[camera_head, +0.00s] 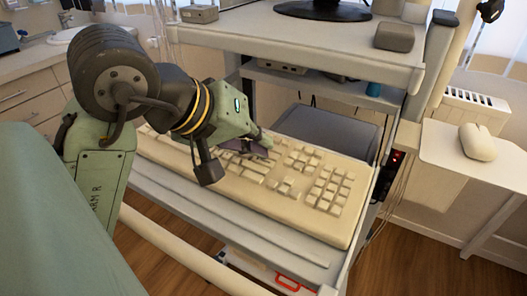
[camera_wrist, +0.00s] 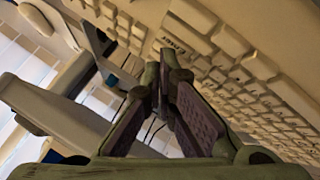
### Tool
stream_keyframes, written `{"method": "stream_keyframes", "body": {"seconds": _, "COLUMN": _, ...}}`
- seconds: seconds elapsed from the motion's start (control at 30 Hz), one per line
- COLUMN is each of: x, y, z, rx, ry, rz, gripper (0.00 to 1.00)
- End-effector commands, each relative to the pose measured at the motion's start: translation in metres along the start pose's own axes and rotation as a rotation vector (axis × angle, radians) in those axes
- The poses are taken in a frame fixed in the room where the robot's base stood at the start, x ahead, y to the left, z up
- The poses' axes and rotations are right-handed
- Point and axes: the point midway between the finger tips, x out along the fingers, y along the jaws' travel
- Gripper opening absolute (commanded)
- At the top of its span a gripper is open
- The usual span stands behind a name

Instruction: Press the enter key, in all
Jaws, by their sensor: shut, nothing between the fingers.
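A beige keyboard (camera_head: 315,220) lies on the cart's pull-out shelf, with its number pad at the right end. My gripper (camera_head: 266,146) is over the keyboard's middle, by the right side of the main key block. Its fingers are shut and empty, pointing at the keys. In the wrist view, my gripper (camera_wrist: 164,72) has its two dark-padded fingers meeting at the tips, and the keyboard (camera_wrist: 225,45) fills the upper right. I cannot tell whether the tips touch a key.
The cart's upper shelf (camera_head: 300,42) overhangs the keyboard's far side and holds a monitor base (camera_head: 322,10) and a grey box (camera_head: 394,37). A mouse (camera_head: 477,142) lies on a side tray (camera_head: 450,150) at the right. A dark grey panel (camera_head: 325,135) stands behind the keyboard.

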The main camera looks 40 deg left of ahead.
Motion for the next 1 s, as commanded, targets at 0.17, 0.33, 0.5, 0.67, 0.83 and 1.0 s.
{"method": "stream_keyframes", "body": {"seconds": 0.17, "x": 0.0003, "y": -0.0003, "z": 0.0003, "rx": 0.0, "ry": 0.0, "rz": 0.0, "gripper": 0.0}}
{"method": "stream_keyframes", "body": {"seconds": 0.33, "x": 0.0016, "y": -0.0013, "z": 0.0013, "rx": 0.0, "ry": 0.0, "rz": 0.0, "gripper": 0.0}}
{"method": "stream_keyframes", "body": {"seconds": 0.5, "x": 0.003, "y": -0.0023, "z": 0.0024, "rx": 0.0, "ry": 0.0, "rz": 0.0, "gripper": 0.0}}
{"method": "stream_keyframes", "body": {"seconds": 0.67, "x": 0.0043, "y": -0.0032, "z": 0.0034, "rx": 0.0, "ry": 0.0, "rz": 0.0, "gripper": 0.0}}
{"method": "stream_keyframes", "body": {"seconds": 0.83, "x": 0.0048, "y": -0.0036, "z": 0.0037, "rx": 0.0, "ry": 0.0, "rz": 0.0, "gripper": 0.0}}
{"method": "stream_keyframes", "body": {"seconds": 1.0, "x": 0.0048, "y": -0.0036, "z": 0.0037, "rx": 0.0, "ry": 0.0, "rz": 0.0, "gripper": 0.0}}
